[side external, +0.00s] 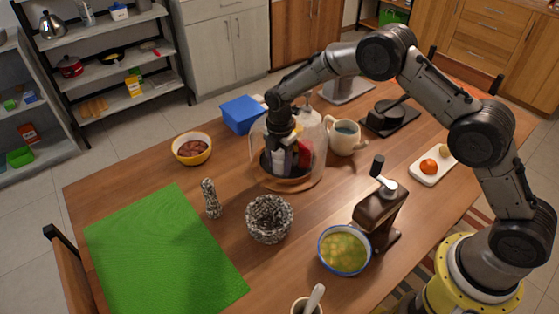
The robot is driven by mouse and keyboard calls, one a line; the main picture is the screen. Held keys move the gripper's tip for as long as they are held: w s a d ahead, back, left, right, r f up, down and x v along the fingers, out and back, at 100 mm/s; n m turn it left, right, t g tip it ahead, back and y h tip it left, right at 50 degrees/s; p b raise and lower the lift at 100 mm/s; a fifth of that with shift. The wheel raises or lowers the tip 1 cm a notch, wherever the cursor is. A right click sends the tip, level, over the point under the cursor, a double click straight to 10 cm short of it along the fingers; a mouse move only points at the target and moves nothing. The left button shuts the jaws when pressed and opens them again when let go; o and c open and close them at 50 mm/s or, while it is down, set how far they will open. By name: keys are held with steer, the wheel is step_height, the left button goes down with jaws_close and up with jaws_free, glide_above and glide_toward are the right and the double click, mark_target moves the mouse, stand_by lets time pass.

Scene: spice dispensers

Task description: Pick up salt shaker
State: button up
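A clear round holder on a wooden base (291,184) stands near the middle of the table. Several small spice dispensers are crowded inside it, among them a pale greyish one (278,161) and a red one (306,157). I cannot tell for certain which is the salt shaker. My gripper (282,146) points down into the holder from above, right at the tops of the dispensers. Its fingertips are dark and mixed in with the dispensers behind the clear wall. I cannot see whether they are open or closed on one.
A blue box (241,114) stands behind the holder, and a cream mug (343,137) to its right. A stone mortar (269,219), a pestle (211,198), a grinder (379,212) and a soup bowl (344,250) stand in front. A green mat (165,255) lies empty at front left.

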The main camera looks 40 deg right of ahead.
jaws_close()
steer(key=shift+r, duration=0.1)
